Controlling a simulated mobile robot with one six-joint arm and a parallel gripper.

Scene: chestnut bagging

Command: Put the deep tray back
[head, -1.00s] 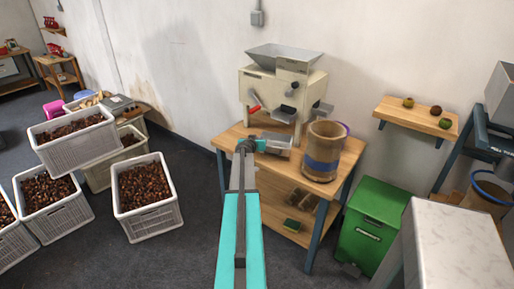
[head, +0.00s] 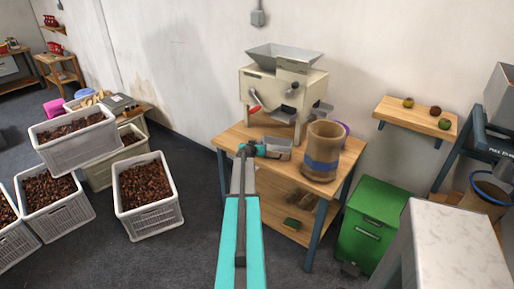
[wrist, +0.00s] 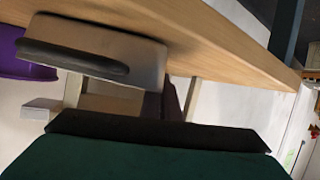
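The deep tray (head: 280,146) is a grey metal box on the wooden table, in front of the cream machine (head: 262,86) and left of the sack. In the wrist view, which looks upside down, the tray (wrist: 135,52) shows pale with a dark bar handle across its near face. My gripper (head: 262,152) is low over the table at the tray's left side, close to it. Its dark front edge and green body fill the bottom of the wrist view. The fingertips are not clear, so I cannot tell whether they touch the tray.
A brown sack with a blue band (head: 322,150) stands right of the tray, with a purple container (head: 345,129) behind it. A green bin (head: 372,222) and a pale worktop (head: 455,245) stand to the right. Crates of chestnuts (head: 148,217) stand on the left floor.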

